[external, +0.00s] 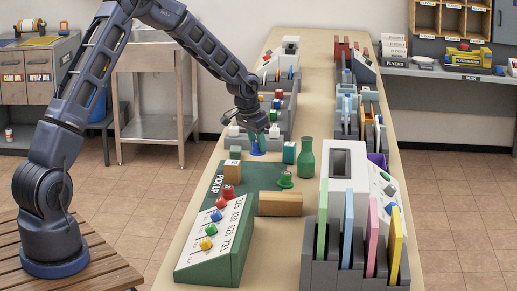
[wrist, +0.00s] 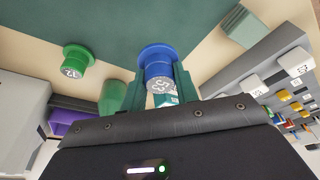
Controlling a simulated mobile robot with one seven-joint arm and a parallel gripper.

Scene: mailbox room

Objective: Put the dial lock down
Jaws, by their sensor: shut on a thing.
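The dial lock is most likely the blue round piece (wrist: 157,55) with a wide flange and a grey numbered end. My gripper (wrist: 160,88) is shut on it, with a green finger on either side. In the external view the blue piece (external: 257,151) is under my gripper (external: 257,138), by the far edge of the green mat (external: 249,177). It looks upright, flange down, at or just above the surface; I cannot tell if it touches. A similar green piece (external: 285,180) stands on the mat, and also shows in the wrist view (wrist: 76,60).
A green bottle (external: 306,158) and a teal box (external: 289,153) stand right of my gripper. A brown box (external: 280,203) and a green sloped panel with coloured knobs (external: 215,240) are nearer. Organizers (external: 283,110) stand behind. The mat's middle has free room.

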